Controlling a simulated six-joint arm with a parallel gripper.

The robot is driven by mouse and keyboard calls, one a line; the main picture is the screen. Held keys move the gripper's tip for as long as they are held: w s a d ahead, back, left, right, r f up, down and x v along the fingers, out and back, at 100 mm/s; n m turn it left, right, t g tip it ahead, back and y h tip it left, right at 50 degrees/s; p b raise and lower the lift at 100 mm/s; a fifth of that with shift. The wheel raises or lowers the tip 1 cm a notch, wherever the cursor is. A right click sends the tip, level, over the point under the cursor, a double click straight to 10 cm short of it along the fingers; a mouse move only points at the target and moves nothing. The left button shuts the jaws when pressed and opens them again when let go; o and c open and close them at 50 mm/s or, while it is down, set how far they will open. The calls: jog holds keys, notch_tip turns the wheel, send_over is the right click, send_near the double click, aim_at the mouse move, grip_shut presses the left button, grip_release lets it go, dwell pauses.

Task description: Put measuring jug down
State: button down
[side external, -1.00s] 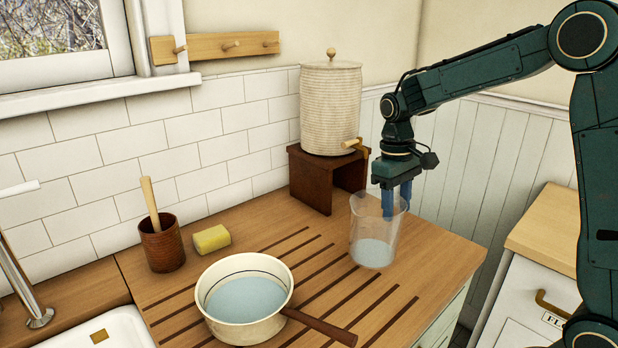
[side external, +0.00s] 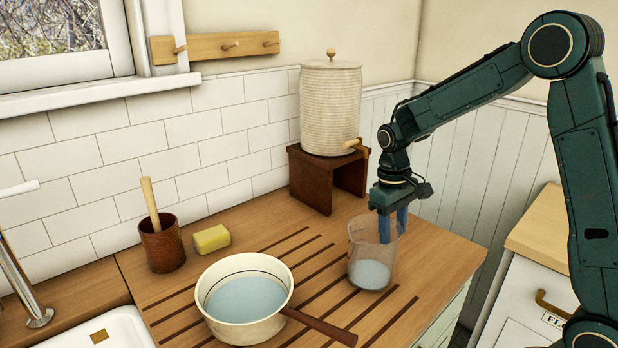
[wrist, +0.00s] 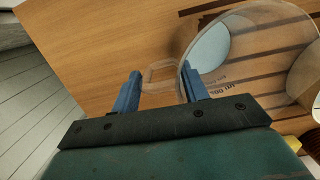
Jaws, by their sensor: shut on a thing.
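The measuring jug (side external: 369,272) is clear, with pale blue water in its lower part. It is upright over the right part of the grooved wooden counter in the side view; I cannot tell whether its base touches the wood. My gripper (side external: 392,228) is at the jug's right side, its blue fingers shut on the jug. In the wrist view the jug (wrist: 222,62) is at the upper right, its clear handle (wrist: 160,74) lying between the fingertips of my gripper (wrist: 160,82).
A cream saucepan (side external: 222,318) with water stands left of the jug, its wooden handle (side external: 322,327) reaching toward it. A ribbed dispenser (side external: 330,105) sits on a dark wooden stand (side external: 312,180) behind. A sponge (side external: 212,239) and a wooden cup (side external: 163,249) are farther left.

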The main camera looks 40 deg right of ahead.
jog(key=c, duration=0.7)
grip_release()
jog(key=shift+f, duration=0.15)
jog(key=shift+c, duration=0.2)
notch_tip(320, 180, up, 12)
jog(key=w, duration=0.1)
jog(key=shift+w, duration=0.25)
jog(key=shift+r, duration=0.2)
